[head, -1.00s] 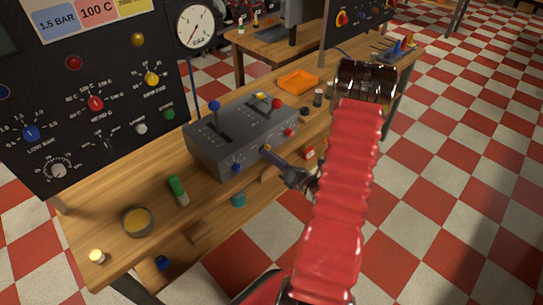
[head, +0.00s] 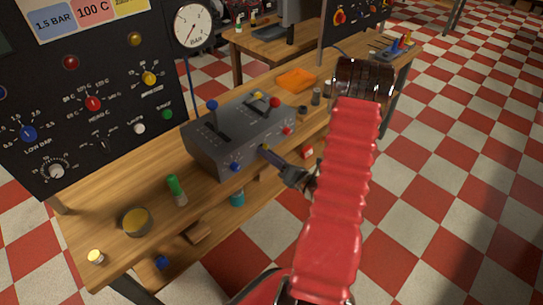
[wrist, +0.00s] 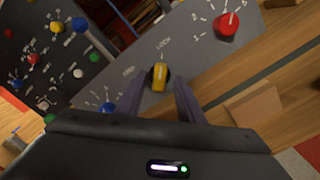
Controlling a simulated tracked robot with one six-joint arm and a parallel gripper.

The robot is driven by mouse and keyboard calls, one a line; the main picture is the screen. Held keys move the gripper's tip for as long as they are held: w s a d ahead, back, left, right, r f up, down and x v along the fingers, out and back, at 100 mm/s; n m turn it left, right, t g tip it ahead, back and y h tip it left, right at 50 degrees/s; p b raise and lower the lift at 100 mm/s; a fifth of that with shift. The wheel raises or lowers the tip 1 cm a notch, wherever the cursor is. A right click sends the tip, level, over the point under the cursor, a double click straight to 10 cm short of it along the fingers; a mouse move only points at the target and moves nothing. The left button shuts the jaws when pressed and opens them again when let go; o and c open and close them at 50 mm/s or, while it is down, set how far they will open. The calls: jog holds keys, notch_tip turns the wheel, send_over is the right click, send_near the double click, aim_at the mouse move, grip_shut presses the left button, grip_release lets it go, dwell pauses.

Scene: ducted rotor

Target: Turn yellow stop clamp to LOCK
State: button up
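The yellow stop clamp (wrist: 160,77) is a small handle on a dark round base on the front face of the grey control box (head: 208,158). In the wrist view its long side runs nearly up and down, roughly in line with the LOCK lettering above it. Which end is the pointer I cannot tell. My gripper (wrist: 162,76) is open, one finger on each side of the clamp, with small dark gaps showing between. In the head view my gripper (head: 268,153) is at the box's front face and hides the clamp.
A red knob (wrist: 227,25) sits right of the clamp and a blue knob (wrist: 108,108) left of it. Blue (head: 212,105) and red (head: 274,103) levers stand on the box top. A tin (head: 136,222) and a green-capped bottle (head: 176,189) stand on the bench at left.

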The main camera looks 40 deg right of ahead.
jog(key=shift+s, duration=0.1)
jog(key=s, duration=1.3)
jog(key=shift+s+d, duration=0.2)
jog(key=shift+s, duration=0.15)
dwell(0.4)
